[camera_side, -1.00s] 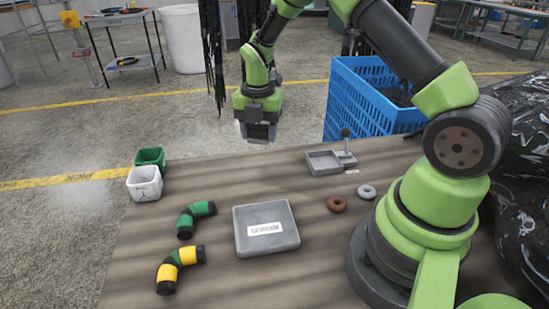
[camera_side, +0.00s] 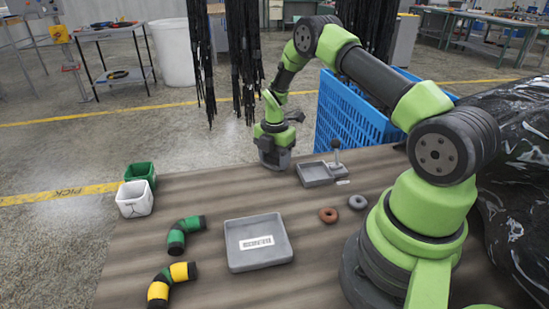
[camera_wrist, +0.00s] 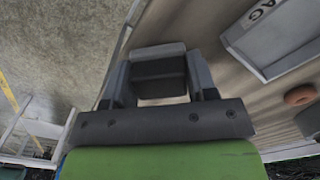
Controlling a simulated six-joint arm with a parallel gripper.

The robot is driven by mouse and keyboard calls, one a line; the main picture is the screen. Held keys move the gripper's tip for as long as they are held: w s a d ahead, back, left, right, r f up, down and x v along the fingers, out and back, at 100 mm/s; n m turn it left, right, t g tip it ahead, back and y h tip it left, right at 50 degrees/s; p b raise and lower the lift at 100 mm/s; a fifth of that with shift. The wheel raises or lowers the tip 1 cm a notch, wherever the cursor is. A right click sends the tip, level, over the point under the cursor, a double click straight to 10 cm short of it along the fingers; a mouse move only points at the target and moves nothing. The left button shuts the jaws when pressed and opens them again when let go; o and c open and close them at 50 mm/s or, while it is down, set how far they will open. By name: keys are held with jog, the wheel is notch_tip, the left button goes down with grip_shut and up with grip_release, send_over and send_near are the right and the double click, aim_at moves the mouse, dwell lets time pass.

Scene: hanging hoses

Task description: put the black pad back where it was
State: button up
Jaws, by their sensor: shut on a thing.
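My gripper (camera_side: 274,162) is low over the far edge of the wooden table, a little left of the small grey tray with a post. In the wrist view the gripper (camera_wrist: 158,66) has a dark block, the black pad (camera_wrist: 158,70), between its two fingers, which touch it on both sides. The pad's far face looks lighter grey. In the side view I cannot make the pad out from the dark fingers. Whether the pad touches the table is not clear.
The small grey tray (camera_side: 315,173) is just right of my gripper. Two rings, brown (camera_side: 328,214) and grey (camera_side: 357,202), lie nearer. A large grey tray (camera_side: 232,252), green and yellow hose elbows, and two small bins (camera_side: 134,200) are left. A blue crate (camera_side: 345,110) stands behind; black hoses (camera_side: 244,60) hang beyond.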

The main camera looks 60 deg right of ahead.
aim_at(273, 155)
jog(key=shift+f, duration=0.15)
jog(key=o, duration=0.9)
jog(key=s+a+r+m+t, duration=0.1)
jog(key=a+r+m, duration=0.25)
jog(key=r, duration=0.85)
jog(key=s+a+r+m+t, duration=0.1)
jog(key=s+a+r+m, duration=0.3)
jog(key=r, duration=0.8)
jog(key=s+a+r+m+t+y, duration=0.1)
jog(key=s+a+r+m+t, duration=0.1)
jog(key=s+a+m, duration=0.4)
jog(key=s+a+r+m+t+y, duration=0.1)
jog(key=s+a+r+m+t, duration=0.2)
jog(key=s+a+r+m, duration=0.2)
jog(key=s+a+m, duration=0.1)
jog(key=s+m, duration=0.2)
jog(key=s, duration=0.1)
jog(key=shift+a, duration=0.35)
